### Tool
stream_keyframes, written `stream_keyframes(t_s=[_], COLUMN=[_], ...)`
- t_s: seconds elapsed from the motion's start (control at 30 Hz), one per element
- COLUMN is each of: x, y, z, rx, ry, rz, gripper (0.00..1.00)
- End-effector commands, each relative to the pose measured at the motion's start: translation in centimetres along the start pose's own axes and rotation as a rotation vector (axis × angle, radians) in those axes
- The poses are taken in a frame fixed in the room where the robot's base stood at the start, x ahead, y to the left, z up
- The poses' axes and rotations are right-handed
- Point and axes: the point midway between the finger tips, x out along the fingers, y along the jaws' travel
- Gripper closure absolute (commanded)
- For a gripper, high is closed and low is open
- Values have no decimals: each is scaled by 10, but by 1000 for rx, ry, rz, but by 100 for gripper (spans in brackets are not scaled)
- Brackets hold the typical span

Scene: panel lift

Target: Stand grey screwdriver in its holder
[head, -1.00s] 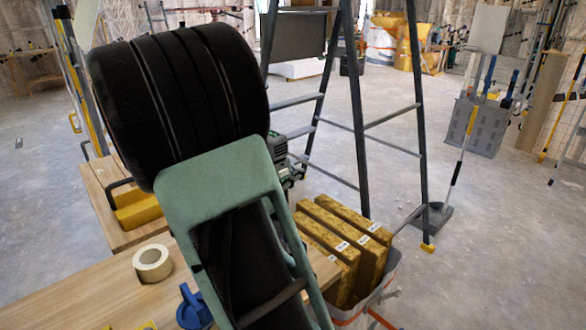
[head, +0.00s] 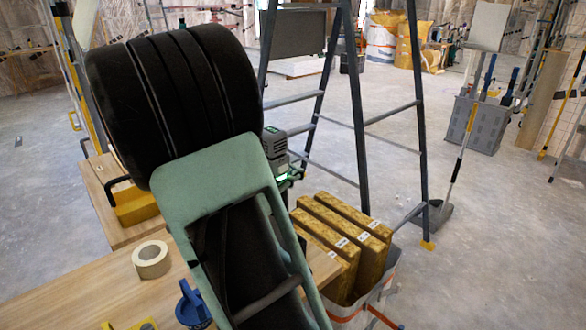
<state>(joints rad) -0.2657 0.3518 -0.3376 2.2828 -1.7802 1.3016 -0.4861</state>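I cannot make out the grey screwdriver or its holder in the head view. My own large black and pale green arm links fill the middle and hide much of the bench. Past their right edge shows a small grey and dark end part of my arm with a green light, which seems to be at my gripper (head: 287,172). Its fingers cannot be made out, so whether it is open or holds anything is not shown.
A wooden bench (head: 95,300) carries a tape roll (head: 151,260), a blue object (head: 193,305) and a yellow item (head: 131,326) at the bottom edge. Yellow insulation slabs (head: 345,225) stand in a white bag beside it.

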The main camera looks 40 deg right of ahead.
Motion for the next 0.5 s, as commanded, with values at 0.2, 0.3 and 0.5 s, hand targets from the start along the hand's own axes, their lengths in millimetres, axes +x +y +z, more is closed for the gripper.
stream_keyframes(t_s=[0.2, 0.3, 0.5], x=[-2, -3, -4], y=[7, 9, 11], z=[1, 1, 1], rx=[2, 2, 4], ry=[0, 0, -1], rz=[8, 11, 16], gripper=[100, 100, 100])
